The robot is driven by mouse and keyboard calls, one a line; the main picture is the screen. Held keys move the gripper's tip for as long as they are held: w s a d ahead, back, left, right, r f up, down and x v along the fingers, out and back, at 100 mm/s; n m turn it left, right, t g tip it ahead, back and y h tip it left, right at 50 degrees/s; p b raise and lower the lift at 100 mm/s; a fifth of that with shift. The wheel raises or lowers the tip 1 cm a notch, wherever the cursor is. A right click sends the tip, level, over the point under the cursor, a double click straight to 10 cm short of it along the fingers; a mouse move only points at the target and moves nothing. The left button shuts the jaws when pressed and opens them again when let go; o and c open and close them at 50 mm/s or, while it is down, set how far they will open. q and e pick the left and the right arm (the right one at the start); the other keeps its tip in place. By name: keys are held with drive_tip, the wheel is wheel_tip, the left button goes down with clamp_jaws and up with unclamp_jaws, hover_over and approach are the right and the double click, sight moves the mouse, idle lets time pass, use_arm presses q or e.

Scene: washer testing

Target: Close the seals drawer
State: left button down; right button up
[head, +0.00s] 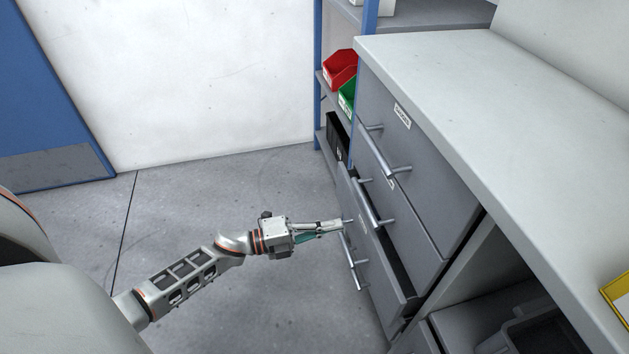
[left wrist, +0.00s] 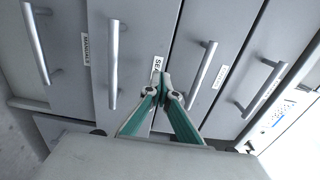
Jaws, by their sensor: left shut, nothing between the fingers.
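The seals drawer (head: 376,262) is the third one down in the grey cabinet. It stands partly open, with a dark gap behind its front's top edge. It also shows in the left wrist view (left wrist: 139,100), with a label of which "SE" can be read and a bar handle (left wrist: 112,65). My left gripper (head: 341,225) is shut and empty at the drawer front, near its handle. In the left wrist view its fingertips (left wrist: 164,82) meet over the label's lower end. Whether they touch the front, I cannot tell. My right gripper is not in view.
The drawers above have bar handles (head: 386,152) jutting out, and a "MANUALS" drawer (left wrist: 68,75) lies below. A pale countertop (head: 470,90) tops the cabinet. A blue-framed shelf with a red bin (head: 340,67) and green bin stands behind. The floor (head: 230,190) left of the cabinet is clear.

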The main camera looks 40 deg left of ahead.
sight(362, 220)
use_arm(q)
drive_tip(key=x, duration=0.3)
drive_tip(key=shift+w+d+f, duration=0.1)
drive_tip(key=shift+w+d, duration=0.2)
drive_tip(key=shift+w+d+b, duration=0.3)
drive_tip(key=shift+w+d, duration=0.05)
drive_tip(key=shift+w, duration=0.05)
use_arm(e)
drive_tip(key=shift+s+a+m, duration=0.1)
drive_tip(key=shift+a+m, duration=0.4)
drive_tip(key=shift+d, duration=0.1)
